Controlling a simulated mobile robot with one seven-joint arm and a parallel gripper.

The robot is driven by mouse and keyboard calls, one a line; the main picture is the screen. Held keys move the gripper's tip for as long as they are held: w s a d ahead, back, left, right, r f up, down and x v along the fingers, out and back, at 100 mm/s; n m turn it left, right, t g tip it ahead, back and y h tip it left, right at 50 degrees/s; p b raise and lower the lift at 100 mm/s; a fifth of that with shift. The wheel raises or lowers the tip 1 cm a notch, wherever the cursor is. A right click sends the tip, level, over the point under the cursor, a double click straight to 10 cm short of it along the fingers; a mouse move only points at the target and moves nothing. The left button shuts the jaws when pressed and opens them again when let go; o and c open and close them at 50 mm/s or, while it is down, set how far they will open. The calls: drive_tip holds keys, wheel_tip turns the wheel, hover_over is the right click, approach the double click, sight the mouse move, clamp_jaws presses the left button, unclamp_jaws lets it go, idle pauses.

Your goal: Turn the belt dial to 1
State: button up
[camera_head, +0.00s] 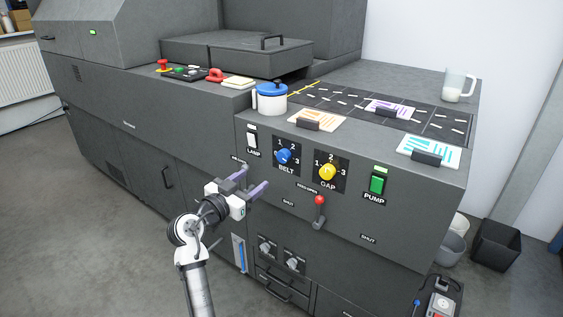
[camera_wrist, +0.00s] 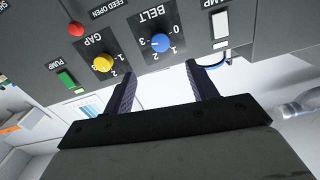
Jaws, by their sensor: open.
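The belt dial (camera_head: 284,157) is a round blue knob on a black plate marked BELT with numbers, on the front of the grey machine. Which number it points to is too small to tell. In the wrist view the belt dial (camera_wrist: 160,43) shows upside down, just beyond and between the fingertips. My gripper (camera_head: 255,178) is open and empty, in front of the panel, low and left of the dial in the head view. Its two dark fingers also show in the wrist view (camera_wrist: 162,72), apart from the dial.
The yellow gap dial (camera_head: 327,172) sits right of the belt dial, with the green pump switch (camera_head: 376,184) farther right. The white lamp switch (camera_head: 252,140) is to the left. A red-knobbed lever (camera_head: 319,211) sticks out below. A blue-lidded pot (camera_head: 272,100) stands on the ledge above.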

sight(281, 158)
drive_tip(key=p+x, duration=0.3)
drive_tip(key=x, duration=1)
drive_tip(key=shift+w+d, duration=0.15)
drive_tip(key=shift+w, duration=0.1)
drive_tip(key=c, duration=1)
